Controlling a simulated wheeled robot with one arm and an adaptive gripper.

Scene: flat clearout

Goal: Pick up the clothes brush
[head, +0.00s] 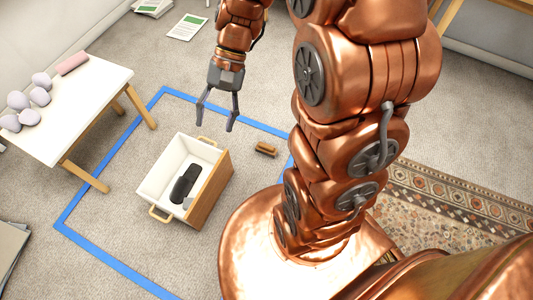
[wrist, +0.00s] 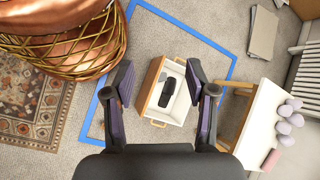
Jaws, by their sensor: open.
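The clothes brush (head: 266,149) is a small brown block with a darker underside. It lies on the carpet just right of the white box, inside the blue tape outline, in the head view. My gripper (head: 218,110) is open and empty, pointing down above the floor. In the head view it appears above and left of the brush, over the far end of the box. In the wrist view my gripper (wrist: 165,92) has its fingers spread to either side of the box.
A white box (head: 160,178) with a wooden side and handles holds a dark object (head: 184,184). A white table (head: 85,105) at left carries several pale lumps and a pink roll (head: 72,64). Blue tape (head: 110,160) outlines the floor. A patterned rug (head: 440,210) lies right.

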